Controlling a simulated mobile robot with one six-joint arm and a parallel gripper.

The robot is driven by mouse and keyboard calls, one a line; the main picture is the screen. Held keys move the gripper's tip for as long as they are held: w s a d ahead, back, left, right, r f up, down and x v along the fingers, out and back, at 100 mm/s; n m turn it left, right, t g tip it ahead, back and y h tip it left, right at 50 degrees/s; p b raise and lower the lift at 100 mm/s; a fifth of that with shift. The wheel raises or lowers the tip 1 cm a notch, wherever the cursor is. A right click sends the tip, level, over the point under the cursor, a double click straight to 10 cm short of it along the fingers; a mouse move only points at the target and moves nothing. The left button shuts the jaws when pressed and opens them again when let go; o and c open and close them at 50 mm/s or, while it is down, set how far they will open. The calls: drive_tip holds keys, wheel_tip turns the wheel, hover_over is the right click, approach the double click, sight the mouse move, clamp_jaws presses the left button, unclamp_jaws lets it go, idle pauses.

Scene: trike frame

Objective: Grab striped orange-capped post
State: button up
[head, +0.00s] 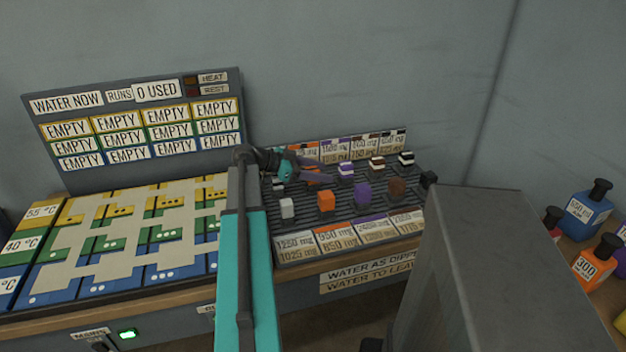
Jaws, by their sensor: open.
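The striped orange-capped post (312,169) is in the back row of the dark ribbed rack (345,224). Only a bit of its orange shows, because my gripper covers most of it, so I cannot make out its stripes. The jaws are open. I cannot tell whether the fingers are around the post or just in front of it. A plain orange-capped post (325,200) stands in the front row, just below the fingers in the picture.
A striped purple post (346,170) stands close right of the fingers, then a striped brown post (376,164) and a striped black post (406,158). A white post (287,208) and a purple post (363,193) stand in front. The label board (333,150) rises behind.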

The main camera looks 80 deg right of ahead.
drive_tip(key=shift+x, duration=0.8)
drive_tip(key=shift+c, duration=0.2)
drive_tip(key=c, duration=1.2)
drive_tip(key=shift+c, duration=0.2)
drive_tip(key=shift+r, duration=0.15)
wheel_tip(320, 180, up, 10)
drive_tip(key=shift+b, duration=0.45)
